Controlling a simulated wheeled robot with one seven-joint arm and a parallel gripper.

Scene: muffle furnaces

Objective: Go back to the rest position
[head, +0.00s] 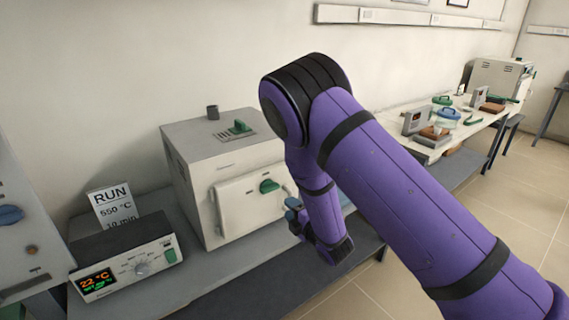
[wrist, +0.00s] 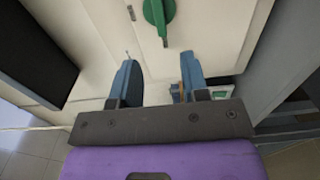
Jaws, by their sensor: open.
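My gripper (wrist: 158,75) is open and empty, its two blue fingers apart. In the head view my purple arm reaches in from the lower right, bends at a black joint and hangs down. There my gripper (head: 296,217) is in front of the right part of the white muffle furnace (head: 190,155). The furnace door (head: 240,208) appears shut, with a green handle (head: 269,186). In the wrist view the green handle (wrist: 160,18) is beyond the fingertips, apart from them. My arm hides the furnace's right side.
A controller (head: 128,266) reading 22 °C and a RUN sign (head: 112,207) stand left of the furnace. Another device (head: 25,240) is at the far left edge. A white table (head: 430,150) at right holds several items. Tiled floor (head: 510,185) is open at right.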

